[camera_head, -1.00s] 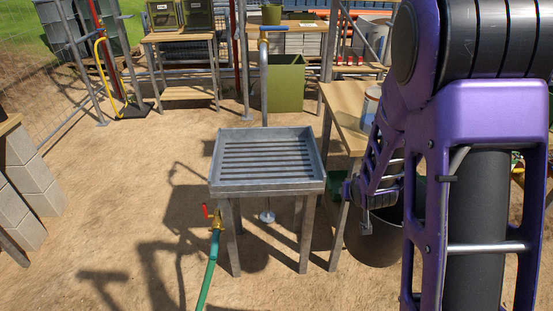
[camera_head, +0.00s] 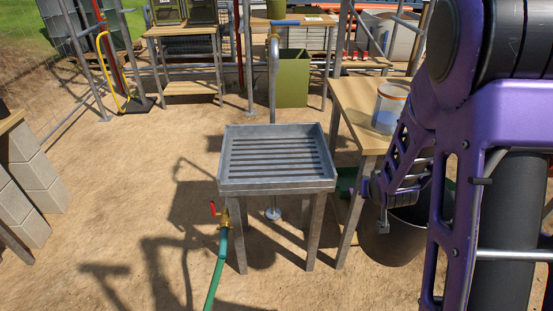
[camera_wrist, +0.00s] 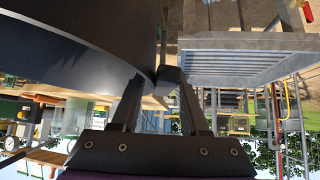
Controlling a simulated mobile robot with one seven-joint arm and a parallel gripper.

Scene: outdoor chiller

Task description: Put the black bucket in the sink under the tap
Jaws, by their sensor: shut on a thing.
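The black bucket (camera_head: 390,243) hangs low to the right of the sink, partly hidden by my arm. It fills the upper left of the wrist view (camera_wrist: 75,45). My gripper (camera_head: 384,222) is shut on its rim, on the side facing the sink; the fingers also show in the wrist view (camera_wrist: 162,82). The grey metal sink (camera_head: 277,184) has a slatted bottom, is empty and stands on legs. It also shows at the upper right of the wrist view (camera_wrist: 250,42). The tap (camera_head: 273,75) is a grey pipe with a blue handle, rising behind the sink.
A wooden table (camera_head: 368,133) with a white container (camera_head: 390,108) stands close behind the bucket, right of the sink. A green hose (camera_head: 217,265) with a red-handled valve is at the sink's front left. The ground in front is clear.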

